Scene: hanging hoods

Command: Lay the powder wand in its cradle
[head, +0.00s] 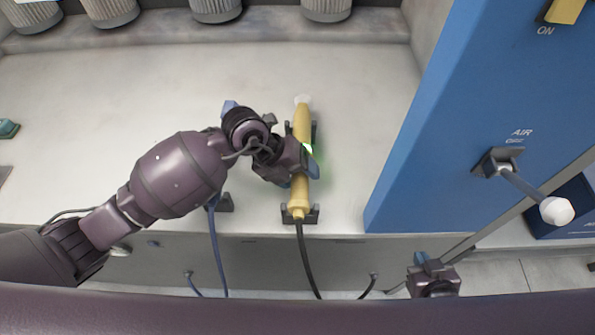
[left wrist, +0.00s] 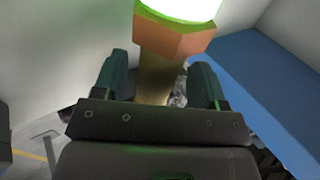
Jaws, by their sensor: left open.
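The yellow powder wand (head: 301,192) lies lengthwise on the bench. Its front end rests in a dark bracket of the cradle (head: 315,216), and a second dark bracket shows beside its back half. My left gripper (head: 301,168) is open over the middle of the wand, with a finger on each side. In the left wrist view the wand (left wrist: 158,75) stands between the two spread teal fingers, its collar and green-lit end at the top. Contact with the fingers cannot be told. My right gripper (head: 433,272) is low at the right, away from the wand; its jaws are unclear.
A blue cabinet (head: 450,110) with an AIR lever (head: 525,190) stands right of the wand. A black hose (head: 307,260) hangs from the wand's front end. A blue hose (head: 217,250) hangs left of it. Grey ribbed cylinders (head: 215,10) line the back. The bench at left is mostly clear.

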